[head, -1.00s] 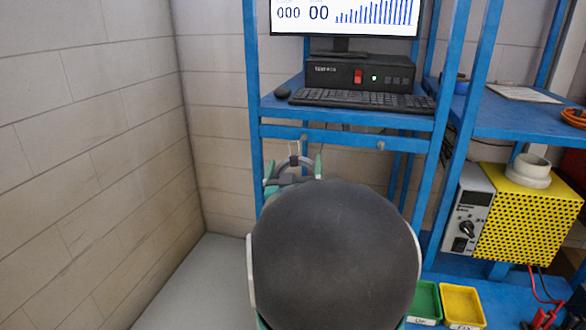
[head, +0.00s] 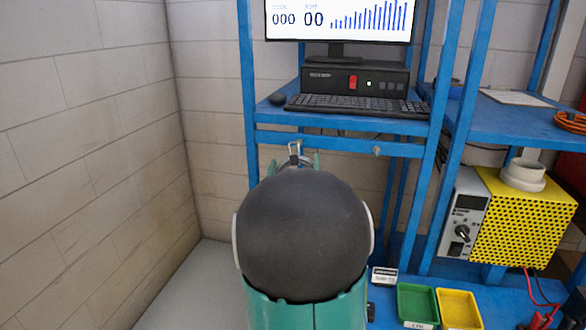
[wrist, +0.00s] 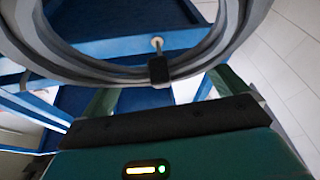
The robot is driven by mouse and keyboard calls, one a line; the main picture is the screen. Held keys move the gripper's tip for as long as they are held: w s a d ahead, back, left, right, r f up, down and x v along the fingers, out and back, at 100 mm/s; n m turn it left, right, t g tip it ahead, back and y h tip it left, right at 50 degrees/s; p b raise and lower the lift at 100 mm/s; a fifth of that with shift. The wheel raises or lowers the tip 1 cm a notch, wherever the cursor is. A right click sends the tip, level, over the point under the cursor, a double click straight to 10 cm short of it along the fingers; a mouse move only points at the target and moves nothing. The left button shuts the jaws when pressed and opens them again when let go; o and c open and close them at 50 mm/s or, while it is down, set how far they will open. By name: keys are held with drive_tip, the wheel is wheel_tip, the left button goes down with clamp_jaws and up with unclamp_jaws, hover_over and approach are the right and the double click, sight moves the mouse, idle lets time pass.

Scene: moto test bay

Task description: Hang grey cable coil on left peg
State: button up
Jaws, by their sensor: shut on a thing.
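The grey cable coil (wrist: 205,55) arcs across the top of the wrist view, with a dark tie (wrist: 158,70) at its lowest part. My gripper (wrist: 160,78) is shut on the coil near this tie. A pale round peg (wrist: 156,42) on the blue crossbar shows through the ring's opening. I cannot tell whether the peg's tip is inside the ring or still behind it. In the head view my gripper (head: 296,161) is just below the crossbar's left part. My own arm hides most of the coil there, and the left peg is not clear.
The right peg (head: 377,150) on the crossbar (head: 340,146) is bare. Above are a keyboard (head: 358,106), a black test box (head: 355,78) and a monitor (head: 340,18). A yellow power unit (head: 525,220) stands right; green (head: 417,303) and yellow (head: 459,308) trays lie below.

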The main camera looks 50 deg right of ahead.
drive_tip(key=shift+w+d+f, duration=0.1)
drive_tip(key=shift+w+d, duration=0.25)
drive_tip(key=shift+d, duration=0.4)
drive_tip(key=shift+w+d, duration=0.3)
drive_tip(key=shift+d, duration=0.45)
drive_tip(key=shift+w+d+f, duration=0.25)
drive_tip(key=shift+d+f, duration=0.15)
drive_tip(key=shift+d, duration=0.1)
drive_tip(key=o, duration=0.8)
drive_tip(key=shift+f, duration=0.1)
drive_tip(key=shift+c, duration=0.2)
drive_tip(key=v, duration=1.3)
drive_tip(key=shift+s+a, duration=0.25)
drive_tip(key=shift+a, duration=0.05)
drive_tip(key=shift+f, duration=0.1)
